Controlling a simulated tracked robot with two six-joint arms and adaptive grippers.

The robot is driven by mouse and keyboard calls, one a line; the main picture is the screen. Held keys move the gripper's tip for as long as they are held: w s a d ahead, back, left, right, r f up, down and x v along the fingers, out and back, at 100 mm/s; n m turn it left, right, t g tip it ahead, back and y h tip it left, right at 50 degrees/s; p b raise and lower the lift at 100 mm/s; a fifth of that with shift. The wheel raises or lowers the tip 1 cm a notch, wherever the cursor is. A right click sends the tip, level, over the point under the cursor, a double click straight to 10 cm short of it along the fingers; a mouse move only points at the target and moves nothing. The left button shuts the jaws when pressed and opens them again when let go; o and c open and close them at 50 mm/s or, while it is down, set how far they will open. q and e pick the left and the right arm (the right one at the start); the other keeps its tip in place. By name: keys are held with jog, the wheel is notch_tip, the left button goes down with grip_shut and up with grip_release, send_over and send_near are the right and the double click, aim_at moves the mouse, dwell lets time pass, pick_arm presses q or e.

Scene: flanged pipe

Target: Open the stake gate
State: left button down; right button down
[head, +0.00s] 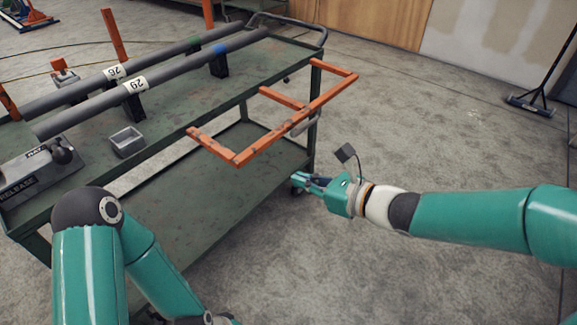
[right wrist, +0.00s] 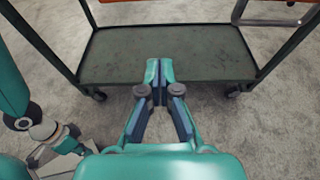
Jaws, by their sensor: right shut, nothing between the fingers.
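The stake gate (head: 290,128) is an orange frame with a long rail and three short bars. It juts outward from the near long edge of the green cart (head: 165,143). A bit of orange also shows at the top right of the right wrist view (right wrist: 300,2). My right gripper (head: 297,180) is shut and empty, below and apart from the rail, near the cart's lower right corner. It also shows in the right wrist view (right wrist: 159,64). What seems my left gripper is small at that view's left edge; its fingers are unclear.
Orange stakes (head: 113,35) stand upright behind. The floor right of the cart is clear up to a broom (head: 532,101).

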pick_arm(q)
jog(key=shift+r, duration=0.2)
pick_arm(e)
jog(key=w+a+r, duration=0.1)
jog(key=w+a, duration=0.4)
jog(key=a, duration=0.2)
jog(key=shift+w, duration=0.15)
jog(key=shift+a, duration=0.1)
